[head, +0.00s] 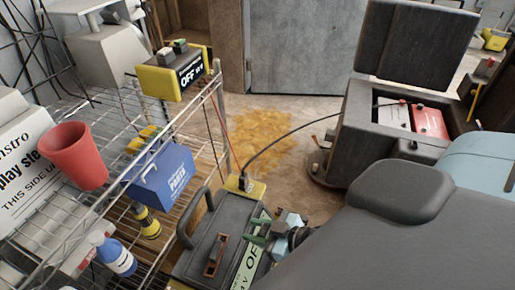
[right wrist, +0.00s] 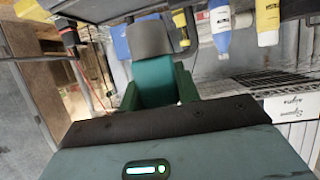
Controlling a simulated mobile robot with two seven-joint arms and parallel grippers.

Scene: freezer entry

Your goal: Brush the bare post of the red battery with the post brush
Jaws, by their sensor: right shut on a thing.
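The red battery (head: 430,122) sits at the right in the open compartment of a dark grey machine, beside a white one (head: 393,115). Its post is too small to make out. My right gripper (head: 258,236) is over the black case at the lower middle, well left of and nearer than the battery. In the right wrist view its green fingers (right wrist: 158,92) are shut on a teal piece with a grey block end (right wrist: 148,40), which seems to be the post brush. In the head view the held thing is mostly hidden. My left gripper is not in view.
A wire rack (head: 95,125) at the left holds a red cup (head: 73,155), a blue box (head: 160,178) and bottles. A black cable (head: 290,132) arches from the case (head: 200,240) to the batteries. The machine's lid (head: 415,40) stands open.

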